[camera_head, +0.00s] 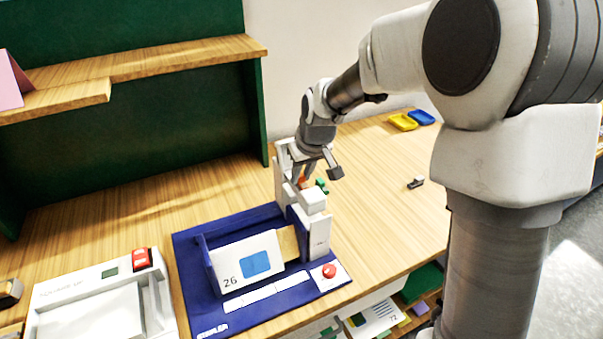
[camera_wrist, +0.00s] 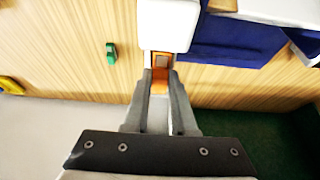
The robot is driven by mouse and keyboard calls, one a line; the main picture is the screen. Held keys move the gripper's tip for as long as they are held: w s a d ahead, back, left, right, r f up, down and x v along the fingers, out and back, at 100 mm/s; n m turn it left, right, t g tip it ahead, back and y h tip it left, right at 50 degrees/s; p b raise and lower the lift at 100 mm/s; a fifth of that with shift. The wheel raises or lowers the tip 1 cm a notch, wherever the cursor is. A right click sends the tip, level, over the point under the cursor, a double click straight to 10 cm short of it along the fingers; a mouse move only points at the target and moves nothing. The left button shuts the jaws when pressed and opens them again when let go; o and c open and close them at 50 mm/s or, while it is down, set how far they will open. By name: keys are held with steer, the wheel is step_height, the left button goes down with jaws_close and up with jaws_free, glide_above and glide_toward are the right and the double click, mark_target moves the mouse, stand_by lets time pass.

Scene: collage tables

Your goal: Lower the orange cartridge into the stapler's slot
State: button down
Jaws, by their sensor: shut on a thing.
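The stapler has a blue base (camera_head: 190,262), a white upright body (camera_head: 318,235) and a red button (camera_head: 329,271). A card marked 26 (camera_head: 228,270) stands on its base. My gripper (camera_head: 306,176) is at the back of the stapler's white body, pointing down. In the wrist view its two fingers are close together on the orange cartridge (camera_wrist: 159,87), right beside the stapler's white head (camera_wrist: 168,25). Only a little orange (camera_head: 303,183) shows in the head view. The slot is not clearly visible, and I cannot tell whether the cartridge is in it.
A small green object (camera_wrist: 111,53) lies on the wooden table near the stapler. A small dark object (camera_head: 415,183) and yellow (camera_head: 403,122) and blue (camera_head: 422,117) trays are farther right. A white machine (camera_head: 60,302) stands at left. A wooden shelf (camera_head: 180,62) is behind.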

steer(key=c, duration=0.7)
jaws_free()
steer(key=shift+o, duration=0.2)
steer(key=v, duration=1.7)
steer(key=shift+s+r, duration=0.15)
steer(key=shift+s, duration=0.05)
steer(key=s+d+f+m, duration=0.1)
steer(key=s+d, duration=0.1)
steer(key=s, duration=0.5)
steer(key=s+d+f+m+t+h, duration=0.1)
steer(key=s+d+m, duration=0.1)
steer(key=s, duration=0.5)
steer(key=s+d+f+m, duration=0.1)
steer(key=s+d, duration=0.3)
steer(key=s, duration=0.4)
steer(key=shift+f+m+t+h, duration=0.3)
steer(key=shift+f+h, duration=0.1)
steer(key=shift+f, duration=0.25)
